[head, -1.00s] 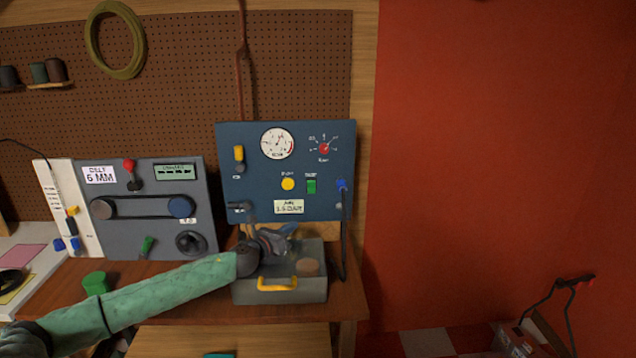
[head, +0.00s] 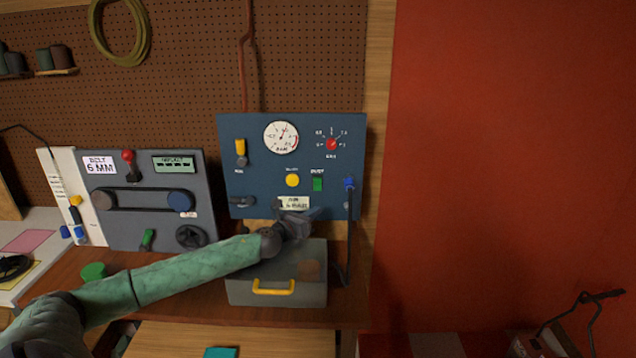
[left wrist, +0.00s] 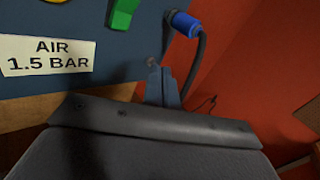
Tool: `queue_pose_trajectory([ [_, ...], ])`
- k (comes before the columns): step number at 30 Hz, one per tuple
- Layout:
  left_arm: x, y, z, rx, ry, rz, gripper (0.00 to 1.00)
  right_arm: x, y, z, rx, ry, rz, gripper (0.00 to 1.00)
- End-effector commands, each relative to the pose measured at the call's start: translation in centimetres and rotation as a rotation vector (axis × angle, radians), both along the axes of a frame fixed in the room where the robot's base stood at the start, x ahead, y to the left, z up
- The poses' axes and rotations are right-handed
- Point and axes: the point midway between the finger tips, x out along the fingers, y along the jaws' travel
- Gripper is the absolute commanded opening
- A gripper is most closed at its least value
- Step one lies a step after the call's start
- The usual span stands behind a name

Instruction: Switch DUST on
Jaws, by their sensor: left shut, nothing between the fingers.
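The DUST switch is a green rocker (head: 317,184) on the blue panel (head: 235,150), under the DUST label. Its lower part also shows at the top of the left wrist view (left wrist: 122,14). I cannot tell which way it is tipped. My left gripper (head: 313,214) is shut and empty, in front of the panel's lower edge and below the switch, apart from it. In the left wrist view its shut fingers (left wrist: 160,88) point toward the panel, right of the AIR 1.5 BAR label (left wrist: 47,56). My right gripper is not in view.
A yellow button (head: 292,180) sits left of the switch and a blue plug with a cable (head: 349,184) to its right. A red knob (head: 331,144) and a gauge (head: 281,137) are above. A grey box with a yellow handle (head: 240,292) stands below.

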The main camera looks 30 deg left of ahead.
Motion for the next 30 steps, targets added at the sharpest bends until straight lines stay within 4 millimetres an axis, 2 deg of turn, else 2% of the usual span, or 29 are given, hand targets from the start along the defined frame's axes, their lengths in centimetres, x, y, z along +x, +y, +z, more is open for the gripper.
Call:
queue_pose_trajectory([
  [18,5.3,3.2,3.0,-0.001,-0.002,0.001,0.0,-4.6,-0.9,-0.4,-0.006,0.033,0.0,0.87],
  [30,6.4,4.0,3.5,0.0,0.0,0.001,0.0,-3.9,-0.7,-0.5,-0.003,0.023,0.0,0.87],
])
